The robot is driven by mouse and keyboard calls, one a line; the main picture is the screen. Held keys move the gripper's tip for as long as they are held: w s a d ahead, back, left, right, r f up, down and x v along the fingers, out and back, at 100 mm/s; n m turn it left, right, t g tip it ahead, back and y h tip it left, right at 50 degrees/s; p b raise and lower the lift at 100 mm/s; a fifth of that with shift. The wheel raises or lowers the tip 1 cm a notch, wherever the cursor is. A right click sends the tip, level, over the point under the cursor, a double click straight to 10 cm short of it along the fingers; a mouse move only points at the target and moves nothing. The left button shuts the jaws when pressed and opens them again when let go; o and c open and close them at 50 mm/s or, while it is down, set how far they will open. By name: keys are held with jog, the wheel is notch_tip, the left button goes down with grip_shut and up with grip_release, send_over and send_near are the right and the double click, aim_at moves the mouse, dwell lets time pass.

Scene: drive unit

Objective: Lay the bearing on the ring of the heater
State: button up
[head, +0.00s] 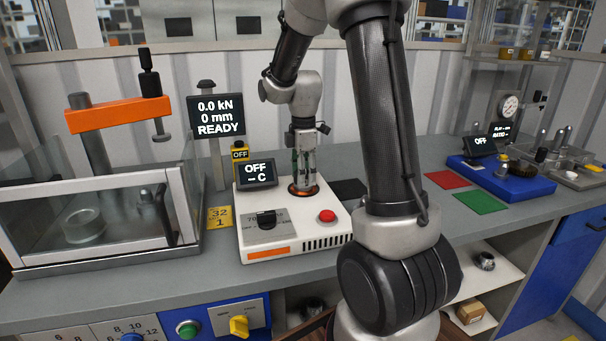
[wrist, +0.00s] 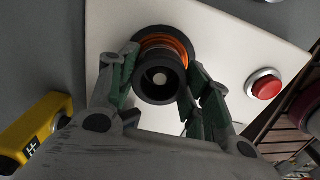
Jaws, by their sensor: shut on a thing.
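The heater (head: 300,211) is a white box on the bench with a red button, a dark knob and a small display reading OFF. Its ring (head: 303,189), dark with an orange glow-like band, is on the top and also shows in the wrist view (wrist: 180,47). My gripper (head: 303,178) points down right over the ring. In the wrist view my gripper (wrist: 162,72) has its green-padded fingers shut on the bearing (wrist: 158,97), a dark round ring with a hole. The bearing overlaps the heater ring there; I cannot tell whether they touch.
A press with an orange beam (head: 118,113) and a clear guard stands at the left. A yellow tag (head: 219,217) lies beside the heater. Red (head: 447,180) and green (head: 482,201) mats and a blue-based device (head: 500,180) are at the right. My arm hides part of the bench.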

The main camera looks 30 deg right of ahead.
jog(key=shift+f, duration=0.2)
jog(key=o, duration=1.2)
jog(key=shift+r, duration=0.1)
notch_tip(320, 180, up, 12)
jog(key=shift+s+a+r+m+t, duration=0.3)
jog(key=shift+s+a+m+t, duration=0.5)
jog(key=shift+s+m, duration=2.4)
jog(key=shift+s+a+r+m+t, duration=0.3)
jog(key=shift+s+a+m+t, duration=1)
jog(key=shift+s, duration=3.4)
jog(key=shift+s+a+r+m+t, duration=0.1)
jog(key=shift+s+a+r+m, duration=0.3)
jog(key=shift+s+m, duration=3.05)
jog(key=shift+s+n, duration=0.5)
jog(key=shift+n, duration=0.05)
